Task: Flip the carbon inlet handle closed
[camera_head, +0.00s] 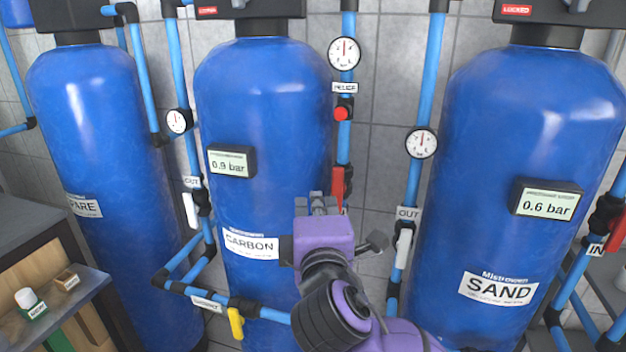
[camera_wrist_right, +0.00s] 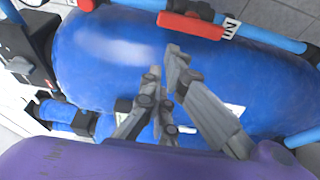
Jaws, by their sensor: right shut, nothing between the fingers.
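The carbon inlet handle is a red lever (camera_head: 338,187) on the blue pipe just right of the CARBON tank (camera_head: 262,110). It lies roughly along the pipe. In the right wrist view the red lever (camera_wrist_right: 192,25) is at the top, beside a white IN label (camera_wrist_right: 230,28). My right gripper (camera_head: 319,203) is in front of the CARBON tank, just left of the lever's lower end. In the right wrist view its grey fingers (camera_wrist_right: 164,62) are shut and empty, with a visible gap to the lever. The purple wrist hides the pipe below. My left gripper is out of view.
A SAND tank (camera_head: 535,120) stands right and a SPARE tank (camera_head: 90,120) left. White OUT handles (camera_head: 403,248) and a yellow handle (camera_head: 236,323) sit on nearby pipes. A red button (camera_head: 342,114) and gauge (camera_head: 344,53) are above the inlet lever.

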